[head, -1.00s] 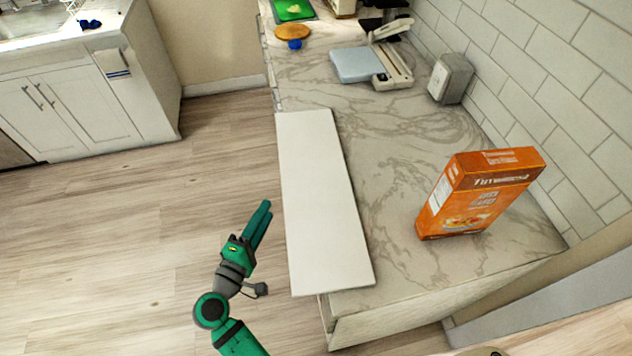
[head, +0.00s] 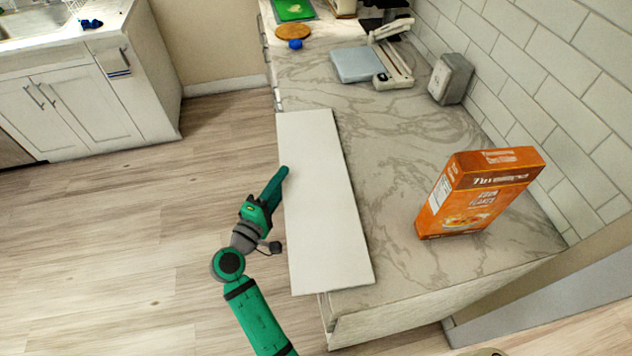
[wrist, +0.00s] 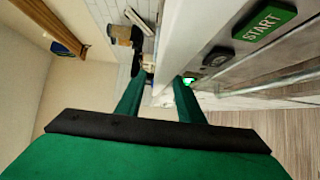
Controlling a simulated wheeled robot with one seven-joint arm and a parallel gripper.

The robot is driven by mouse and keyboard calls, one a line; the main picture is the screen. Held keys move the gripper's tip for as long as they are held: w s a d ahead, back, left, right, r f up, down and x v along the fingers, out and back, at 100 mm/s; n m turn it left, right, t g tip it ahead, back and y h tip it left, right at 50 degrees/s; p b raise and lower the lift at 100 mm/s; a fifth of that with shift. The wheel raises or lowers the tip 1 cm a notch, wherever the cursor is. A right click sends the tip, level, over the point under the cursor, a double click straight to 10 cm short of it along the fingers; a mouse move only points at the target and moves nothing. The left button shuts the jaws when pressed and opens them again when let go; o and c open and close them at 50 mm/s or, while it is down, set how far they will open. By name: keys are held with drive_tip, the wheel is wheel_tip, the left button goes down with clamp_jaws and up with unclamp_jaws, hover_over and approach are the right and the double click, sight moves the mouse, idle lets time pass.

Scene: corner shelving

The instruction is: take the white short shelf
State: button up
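The white short shelf (head: 318,200) is a long flat white board lying on the marble counter (head: 400,160), along its left edge and seemingly overhanging it. My gripper (head: 284,172) is green and at the shelf's left long edge in the head view. In the wrist view my gripper (wrist: 160,88) has its two fingers apart. The shelf's white edge (wrist: 182,35) lines up with the gap between them. I cannot tell whether the fingertips reach around the edge or stop just short of it.
An orange cereal box (head: 478,192) stands on the counter right of the shelf. A scale-like device (head: 362,64), a grey box (head: 451,79) and a round wooden board (head: 293,32) are farther back. Below the counter, the wrist view shows a panel with a green START button (wrist: 264,22). Floor at left is clear.

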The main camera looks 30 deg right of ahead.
drive_tip(key=shift+x, duration=0.9)
drive_tip(key=shift+a, duration=0.1)
drive_tip(key=shift+c, duration=0.3)
clamp_jaws()
drive_tip(key=shift+s, duration=0.1)
drive_tip(key=shift+r, duration=0.1)
idle(0.3)
